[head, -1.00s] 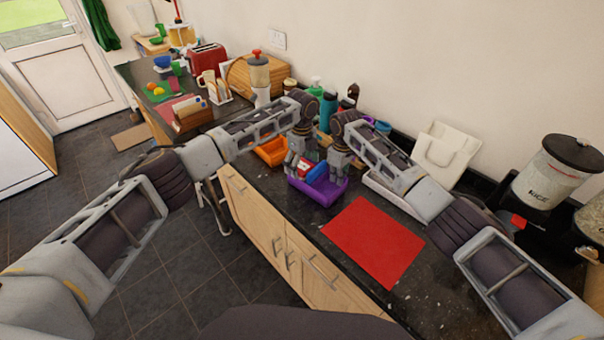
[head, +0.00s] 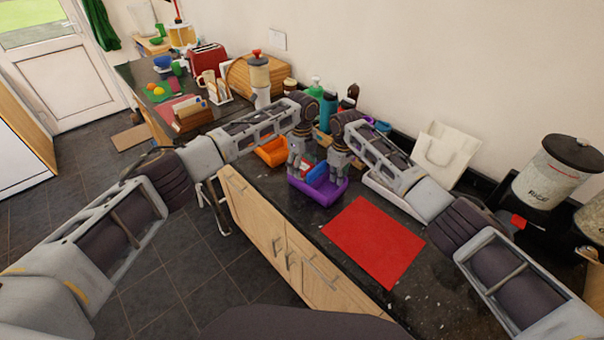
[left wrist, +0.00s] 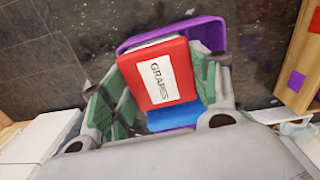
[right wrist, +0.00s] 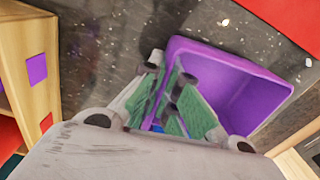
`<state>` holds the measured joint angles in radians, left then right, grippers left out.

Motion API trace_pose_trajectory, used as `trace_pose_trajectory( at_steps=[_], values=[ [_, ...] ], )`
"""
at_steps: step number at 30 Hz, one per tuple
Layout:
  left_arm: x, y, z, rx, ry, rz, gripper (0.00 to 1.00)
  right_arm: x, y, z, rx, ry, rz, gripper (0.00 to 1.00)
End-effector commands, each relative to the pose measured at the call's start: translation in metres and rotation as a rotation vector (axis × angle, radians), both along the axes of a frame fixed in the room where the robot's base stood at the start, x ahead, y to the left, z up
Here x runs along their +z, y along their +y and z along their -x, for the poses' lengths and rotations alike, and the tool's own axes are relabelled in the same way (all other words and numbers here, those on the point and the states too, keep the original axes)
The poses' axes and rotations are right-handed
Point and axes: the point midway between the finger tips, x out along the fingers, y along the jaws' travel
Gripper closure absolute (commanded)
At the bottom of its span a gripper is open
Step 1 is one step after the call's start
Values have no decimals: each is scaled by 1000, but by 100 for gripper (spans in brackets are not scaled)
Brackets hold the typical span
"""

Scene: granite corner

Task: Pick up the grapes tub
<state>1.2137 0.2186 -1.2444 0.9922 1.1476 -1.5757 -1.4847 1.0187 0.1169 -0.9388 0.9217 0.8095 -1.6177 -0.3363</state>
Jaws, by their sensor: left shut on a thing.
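The grapes tub (left wrist: 158,72) is red with a white label reading GRAPES. In the left wrist view it sits between the green-padded fingers of my left gripper (left wrist: 168,88), which is shut on it. The tub is over the purple crate (left wrist: 130,46), and I cannot tell whether it still touches the crate. In the head view my left gripper (head: 299,164) is at the crate's left end and mostly hides the tub.
A blue thing (left wrist: 168,117) lies in the crate by the tub. An orange bin (head: 272,151) stands behind. A red mat (head: 373,240) lies on the dark counter to the right. Bottles (head: 328,108) stand near the wall, and a white canister (head: 557,172) is at right.

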Motion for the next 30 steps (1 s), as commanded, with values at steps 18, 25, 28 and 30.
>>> trace_pose_trajectory(
  at_steps=[18, 25, 28, 30],
  values=[
    [27, 0, -1, 0, -3, 1, 66, 0, 0, 0, 0, -1, -1, 100],
    [66, 0, -1, 1, -3, 2, 66, 0, 0, 0, 0, -1, -1, 100],
    [86, -1, -1, 0, -4, 2, 66, 0, 0, 0, 0, -1, -1, 100],
    [100, -1, -1, 0, -4, 2, 66, 0, 0, 0, 0, -1, -1, 100]
  ],
)
